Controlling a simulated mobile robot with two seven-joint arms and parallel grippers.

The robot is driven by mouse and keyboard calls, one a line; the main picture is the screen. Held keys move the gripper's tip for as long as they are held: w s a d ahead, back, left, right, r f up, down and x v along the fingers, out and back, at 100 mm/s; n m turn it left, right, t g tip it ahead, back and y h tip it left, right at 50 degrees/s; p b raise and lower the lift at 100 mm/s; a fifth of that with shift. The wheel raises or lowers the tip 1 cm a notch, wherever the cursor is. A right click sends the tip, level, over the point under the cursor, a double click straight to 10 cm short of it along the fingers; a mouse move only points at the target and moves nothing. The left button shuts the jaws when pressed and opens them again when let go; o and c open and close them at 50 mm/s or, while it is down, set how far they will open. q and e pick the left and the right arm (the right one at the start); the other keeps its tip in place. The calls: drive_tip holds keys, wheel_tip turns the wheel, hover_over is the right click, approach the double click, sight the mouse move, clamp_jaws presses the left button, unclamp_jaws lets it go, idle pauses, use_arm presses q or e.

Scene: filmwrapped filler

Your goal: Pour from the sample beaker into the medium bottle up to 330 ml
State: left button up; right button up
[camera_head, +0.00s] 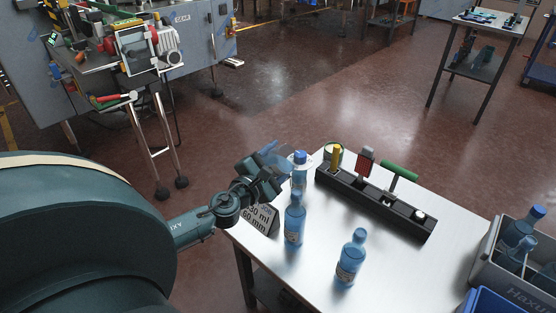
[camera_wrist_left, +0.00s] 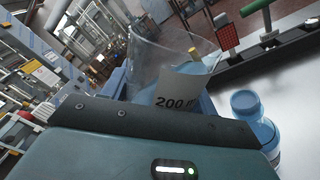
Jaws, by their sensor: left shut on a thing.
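My left gripper (camera_head: 268,172) is shut on the sample beaker (camera_head: 275,152), above the table's left edge. The clear beaker (camera_wrist_left: 172,62) fills the middle of the left wrist view, with a white label reading "200 m" and bluish contents low down; it looks tilted in that view. Three blue bottles stand upright on the table: one behind (camera_head: 299,172), close to the beaker, one in the middle (camera_head: 294,222) and one in front (camera_head: 351,258). I cannot tell which is the medium bottle. One blue-capped bottle (camera_wrist_left: 256,118) shows right of the beaker. My right gripper is out of view.
A card (camera_head: 260,218) with "60 mm" on it stands at the white table's left edge. A black rack (camera_head: 375,202) with tools lies across the back. A grey crate (camera_head: 515,272) of bottles is at the right. The table (camera_head: 415,270) is bare front right.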

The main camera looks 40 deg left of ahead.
use_arm(q)
drive_tip(key=shift+a+r+m+p, duration=0.1)
drive_tip(key=shift+r+m+p, duration=0.4)
drive_tip(key=shift+m, duration=0.3)
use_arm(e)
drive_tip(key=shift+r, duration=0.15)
use_arm(q)
drive_tip(key=shift+r+m+p, duration=0.45)
drive_tip(key=shift+r+m, duration=0.15)
drive_tip(key=shift+m, duration=0.5)
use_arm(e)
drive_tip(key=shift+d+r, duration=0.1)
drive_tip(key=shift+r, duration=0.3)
use_arm(q)
drive_tip(key=shift+r+m+p, duration=0.45)
drive_tip(key=shift+m+p, duration=0.35)
drive_tip(key=shift+p, duration=0.15)
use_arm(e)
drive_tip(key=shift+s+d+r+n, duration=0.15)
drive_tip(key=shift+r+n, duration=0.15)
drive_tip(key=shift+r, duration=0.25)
